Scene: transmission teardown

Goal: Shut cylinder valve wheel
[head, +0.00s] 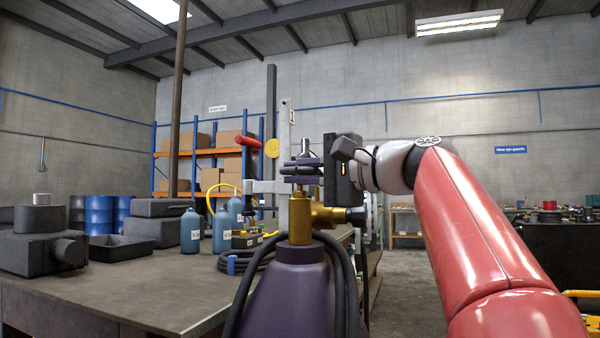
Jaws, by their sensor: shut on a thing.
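A dark purple gas cylinder (285,295) stands upright in the middle foreground. A brass valve (300,222) is fixed on its neck, with a dark side outlet to the right. The valve wheel sits on top of the valve and is mostly hidden by my gripper (301,171). My gripper reaches in from the right at wheel height, with its dark fingers shut on the wheel. The wheel's exact turn position cannot be told.
Black hose hangs around the cylinder. The workbench (130,285) on the left bears blue bottles (190,232), dark castings (40,240) and a black tray (118,248). A red-ended lever (248,141) rises behind the valve. Open floor (405,290) lies to the right.

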